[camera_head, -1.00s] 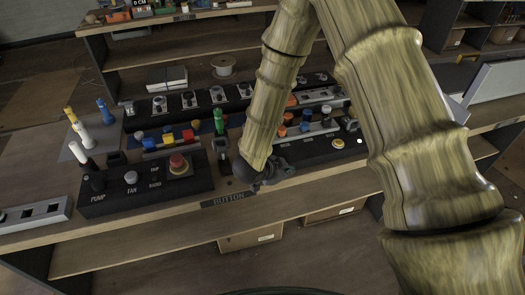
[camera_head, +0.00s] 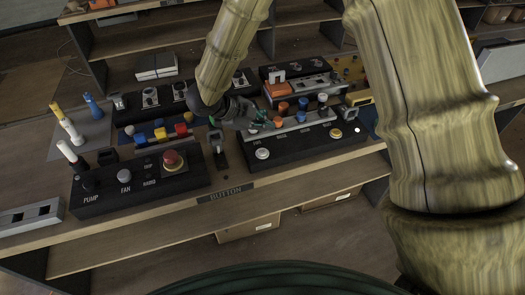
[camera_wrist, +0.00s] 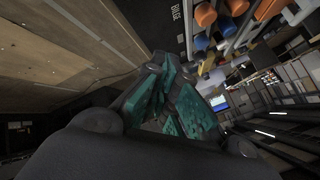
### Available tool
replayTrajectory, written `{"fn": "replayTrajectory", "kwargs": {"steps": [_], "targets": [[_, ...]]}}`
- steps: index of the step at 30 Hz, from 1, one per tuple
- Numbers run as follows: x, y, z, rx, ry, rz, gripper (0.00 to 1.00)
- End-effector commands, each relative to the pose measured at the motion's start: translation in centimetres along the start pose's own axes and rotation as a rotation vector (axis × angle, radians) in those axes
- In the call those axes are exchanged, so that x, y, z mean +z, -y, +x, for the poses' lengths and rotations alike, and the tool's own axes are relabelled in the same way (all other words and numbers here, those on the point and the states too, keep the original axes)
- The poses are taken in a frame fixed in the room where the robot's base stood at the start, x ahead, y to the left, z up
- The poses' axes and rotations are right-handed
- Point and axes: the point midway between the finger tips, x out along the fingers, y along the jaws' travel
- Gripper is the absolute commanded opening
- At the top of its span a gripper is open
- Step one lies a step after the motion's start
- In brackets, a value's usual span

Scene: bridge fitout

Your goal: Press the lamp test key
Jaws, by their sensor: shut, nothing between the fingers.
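My gripper (camera_head: 262,121) is shut and empty, with teal fingers, over the rear left part of the right-hand black panel (camera_head: 300,144). In the wrist view its fingers (camera_wrist: 185,108) are together and point away over the panel. The panel carries a pale round button (camera_head: 262,153) at its left end and a yellow button (camera_head: 336,133) near its right end. Its small labels are mostly unreadable, so I cannot tell which key is the lamp test. The gripper appears apart from both buttons.
Orange and blue knobs (camera_head: 283,107) stand on a grey strip behind the panel, close to the gripper. A lever (camera_head: 216,142) stands to the left. Further left is a panel with a red mushroom button (camera_head: 171,160).

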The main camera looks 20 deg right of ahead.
Motion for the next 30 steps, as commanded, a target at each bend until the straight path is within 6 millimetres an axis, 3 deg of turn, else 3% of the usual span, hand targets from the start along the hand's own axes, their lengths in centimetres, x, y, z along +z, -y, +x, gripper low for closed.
{"fn": "replayTrajectory", "kwargs": {"steps": [30], "targets": [[4.2,-4.3,6.2,0.001,-0.001,0.001,0.0]]}}
